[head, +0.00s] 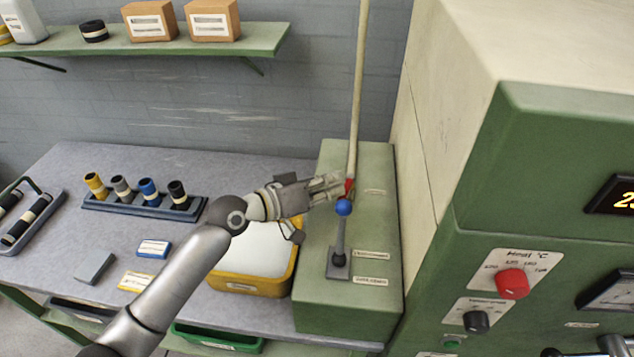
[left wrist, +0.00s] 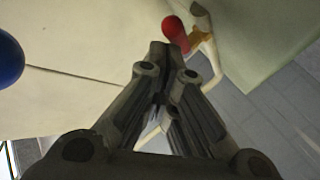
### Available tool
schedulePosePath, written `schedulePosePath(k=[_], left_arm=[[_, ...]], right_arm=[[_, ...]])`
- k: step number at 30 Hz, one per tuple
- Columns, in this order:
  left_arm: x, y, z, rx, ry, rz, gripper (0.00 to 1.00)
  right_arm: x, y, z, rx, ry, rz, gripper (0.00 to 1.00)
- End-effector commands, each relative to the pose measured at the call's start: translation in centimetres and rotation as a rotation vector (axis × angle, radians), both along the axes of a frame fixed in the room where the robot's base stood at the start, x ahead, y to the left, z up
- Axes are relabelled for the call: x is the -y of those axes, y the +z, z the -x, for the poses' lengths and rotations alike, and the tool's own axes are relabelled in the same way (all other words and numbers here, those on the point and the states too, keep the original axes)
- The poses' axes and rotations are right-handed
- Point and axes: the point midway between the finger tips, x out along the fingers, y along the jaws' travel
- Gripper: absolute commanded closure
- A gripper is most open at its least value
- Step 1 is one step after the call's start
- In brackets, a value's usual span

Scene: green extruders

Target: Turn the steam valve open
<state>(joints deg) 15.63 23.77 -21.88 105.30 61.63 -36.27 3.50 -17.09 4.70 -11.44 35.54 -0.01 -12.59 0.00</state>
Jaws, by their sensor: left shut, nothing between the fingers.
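The steam valve's red handle (head: 350,187) sits low on the pale vertical pipe (head: 358,90), on top of the green box. In the left wrist view, the red handle (left wrist: 175,32) shows just beyond my fingertips, with a brass-coloured fitting (left wrist: 199,38) beside it. My left gripper (head: 336,185) reaches in from the left, its fingers shut and empty, close to the red handle and partly hiding it. In the left wrist view my left gripper (left wrist: 163,62) also shows with its fingertips together. I cannot tell whether they touch the handle. My right gripper is out of view.
A lever with a blue ball (head: 343,207) stands on the green box (head: 318,305) just in front of my fingertips. A yellow tray (head: 245,284) lies under my wrist. The green machine (head: 450,260) with knobs rises to the right. A shelf (head: 190,45) hangs at the back.

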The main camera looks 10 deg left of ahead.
Motion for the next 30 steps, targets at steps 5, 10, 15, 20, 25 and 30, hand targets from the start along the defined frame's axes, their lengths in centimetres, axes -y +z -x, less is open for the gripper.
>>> schedulePosePath(k=[5, 10, 15, 20, 25, 30], left_arm=[[1.1, 0.0, 0.2, -0.002, -0.019, 0.000, 1.00], [1.7, 0.0, 0.5, -0.001, -0.022, -0.001, 1.00], [2.1, 0.0, 0.6, -0.002, -0.022, 0.000, 1.00], [2.3, 0.0, 0.7, -0.002, -0.022, 0.001, 1.00], [2.4, -0.1, 0.7, -0.003, -0.023, 0.001, 1.00], [2.4, -0.1, 0.7, -0.004, -0.024, 0.001, 1.00]], right_arm=[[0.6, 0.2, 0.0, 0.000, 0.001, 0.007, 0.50], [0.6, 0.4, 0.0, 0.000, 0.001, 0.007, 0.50], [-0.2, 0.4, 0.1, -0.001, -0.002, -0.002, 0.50], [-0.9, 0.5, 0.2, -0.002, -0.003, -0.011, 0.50], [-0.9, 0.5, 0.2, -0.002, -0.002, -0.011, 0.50], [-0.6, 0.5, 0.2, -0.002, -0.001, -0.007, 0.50]])
